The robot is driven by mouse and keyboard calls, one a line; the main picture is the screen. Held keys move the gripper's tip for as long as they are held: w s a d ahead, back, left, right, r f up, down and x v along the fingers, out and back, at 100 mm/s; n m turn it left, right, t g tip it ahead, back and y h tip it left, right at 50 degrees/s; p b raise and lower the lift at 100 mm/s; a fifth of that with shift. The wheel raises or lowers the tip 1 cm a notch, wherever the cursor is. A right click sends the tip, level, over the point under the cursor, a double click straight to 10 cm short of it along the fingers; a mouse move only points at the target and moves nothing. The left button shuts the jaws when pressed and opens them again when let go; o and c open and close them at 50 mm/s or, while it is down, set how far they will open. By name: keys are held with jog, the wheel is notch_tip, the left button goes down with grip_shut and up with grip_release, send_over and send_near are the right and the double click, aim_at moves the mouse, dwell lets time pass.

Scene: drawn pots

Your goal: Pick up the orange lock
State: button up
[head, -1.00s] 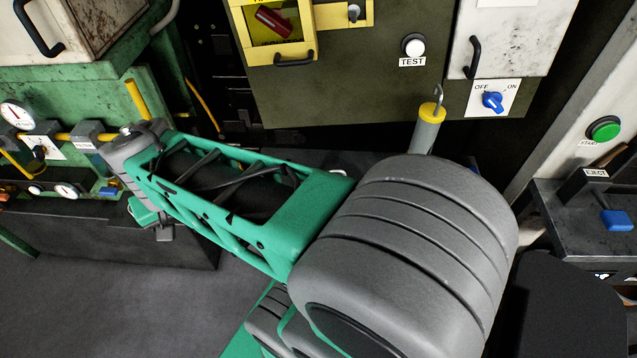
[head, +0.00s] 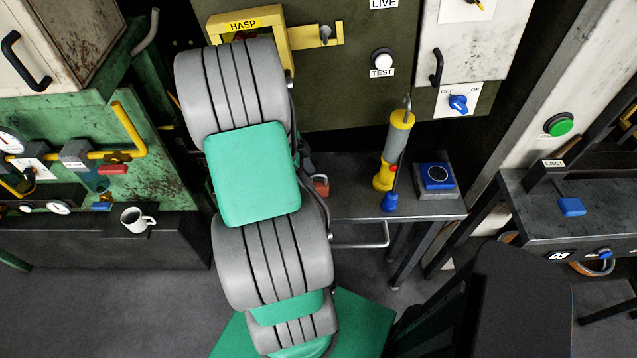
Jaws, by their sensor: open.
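A small orange-red block (head: 321,187), which looks like the body of the orange lock, sits on the dark metal table (head: 352,206), just right of my arm. Its left side is close to the arm's outline, and its shackle cannot be made out clearly. My arm stands upright in the middle of the head view and covers the left part of this table. My gripper is hidden behind the arm, so its fingers and its distance from the lock cannot be seen.
On the table's right stand a grey-and-yellow cylindrical tool (head: 397,145) with a hook and a blue-topped box (head: 436,178). A yellow hasp frame (head: 270,22) is on the cabinet behind. A white mug (head: 136,220) stands on the left bench. A handle bar (head: 362,243) juts from the table front.

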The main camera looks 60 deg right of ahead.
aim_at(318, 184)
jog(key=shift+s+d, duration=0.2)
jog(key=shift+s, duration=0.25)
jog(key=p+x, duration=0.1)
jog(key=x, duration=0.4)
jog(key=shift+c, duration=0.3)
grip_shut()
jog(key=shift+w, duration=0.1)
